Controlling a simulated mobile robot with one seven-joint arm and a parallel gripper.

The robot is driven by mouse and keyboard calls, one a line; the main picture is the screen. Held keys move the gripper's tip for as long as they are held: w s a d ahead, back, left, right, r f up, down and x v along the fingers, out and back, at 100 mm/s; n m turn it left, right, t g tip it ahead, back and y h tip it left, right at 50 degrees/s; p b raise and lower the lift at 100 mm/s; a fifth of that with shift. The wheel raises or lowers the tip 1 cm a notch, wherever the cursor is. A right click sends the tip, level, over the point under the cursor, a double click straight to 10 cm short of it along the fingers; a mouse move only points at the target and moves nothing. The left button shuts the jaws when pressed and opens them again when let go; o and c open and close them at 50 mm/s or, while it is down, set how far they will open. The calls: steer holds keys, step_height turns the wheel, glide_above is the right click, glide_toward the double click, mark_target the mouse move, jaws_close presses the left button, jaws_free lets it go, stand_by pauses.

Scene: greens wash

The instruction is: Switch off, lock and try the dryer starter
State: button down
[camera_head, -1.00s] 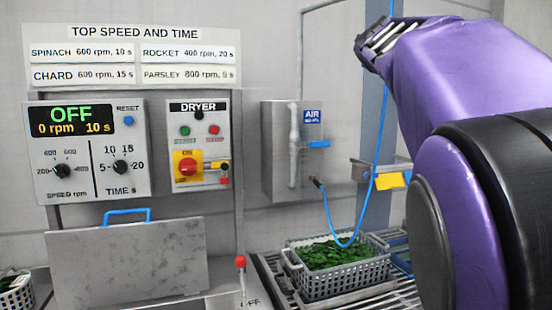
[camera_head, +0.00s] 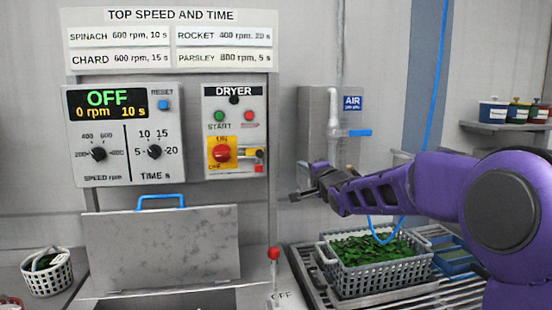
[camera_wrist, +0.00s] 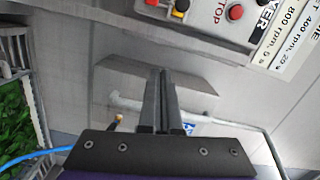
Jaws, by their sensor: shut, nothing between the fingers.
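The dryer starter (camera_head: 208,120) is a grey wall box labelled DRYER, with a green START button (camera_head: 219,116) and a red stop button (camera_head: 249,116). Below them a red rotary switch (camera_head: 222,153) sits on a yellow ON/OFF plate; its exact position is too small to read. Beside it are a yellow-and-black piece (camera_head: 252,154) and a small red piece (camera_head: 259,168), perhaps a lock. My gripper (camera_head: 297,181) is right of the starter, before the air box, apart from the switch. In the wrist view its fingers (camera_wrist: 160,76) are shut and empty, with the starter's red stop button (camera_wrist: 235,12) at the top.
The control panel (camera_head: 122,180) displays OFF, 0 rpm, 10 s. The grey air box (camera_head: 312,110) has a blue valve handle (camera_head: 360,133). A blue hose hangs over a basket of greens (camera_head: 380,275) on the rack. A red-knobbed lever (camera_head: 274,254) stands beside the grey lid (camera_head: 160,245).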

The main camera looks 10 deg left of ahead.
mark_target(251, 153)
steer(key=w+a+m, duration=0.1)
steer(key=w+a, duration=0.2)
steer(key=a, duration=0.2)
steer(key=w+a+r+m+y, duration=0.1)
steer(key=w+a+m, duration=0.1)
steer(key=a, duration=0.3)
steer(key=shift+w+a, duration=0.4)
stand_by(0.4)
steer(key=a, duration=0.1)
steer(key=s+a+b, duration=0.1)
steer(key=a+b, duration=0.1)
steer(key=shift+s+a+f, duration=0.2)
steer(key=shift+s+a, duration=0.15)
steer(key=shift+s+a+r, duration=0.1)
steer(key=shift+a+r, duration=0.05)
steer(key=shift+r, duration=0.05)
